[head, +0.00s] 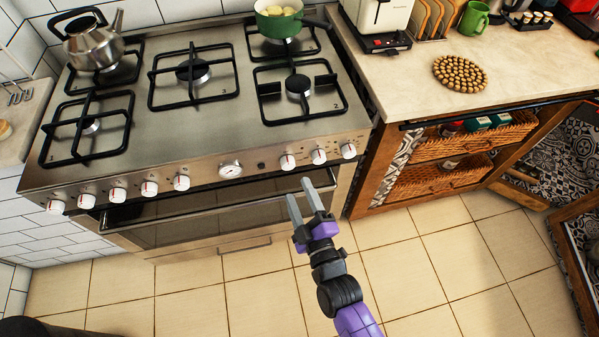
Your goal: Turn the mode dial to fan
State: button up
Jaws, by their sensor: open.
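The stove (175,150) stands at the left with a row of white knobs along its front panel. Several knobs are left of the round gauge (230,169); the right group has a left knob (287,162), a middle knob (318,156) and a right knob (348,150). Their markings are too small to read, so I cannot tell which is the mode dial. My gripper (300,199) is open and empty, in front of the oven just below the right group of knobs. Its fingers point up toward them and appear apart from them.
A kettle (92,45) and a green pot (279,22) sit on the back burners. The oven handle (200,205) runs below the knobs. A counter (410,85) with a round trivet (460,74) is at the right. The tiled floor (420,260) is clear.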

aim_at(288, 167)
jog(key=shift+b+x, duration=1.05)
jog(key=shift+x, duration=2.8)
grip_shut()
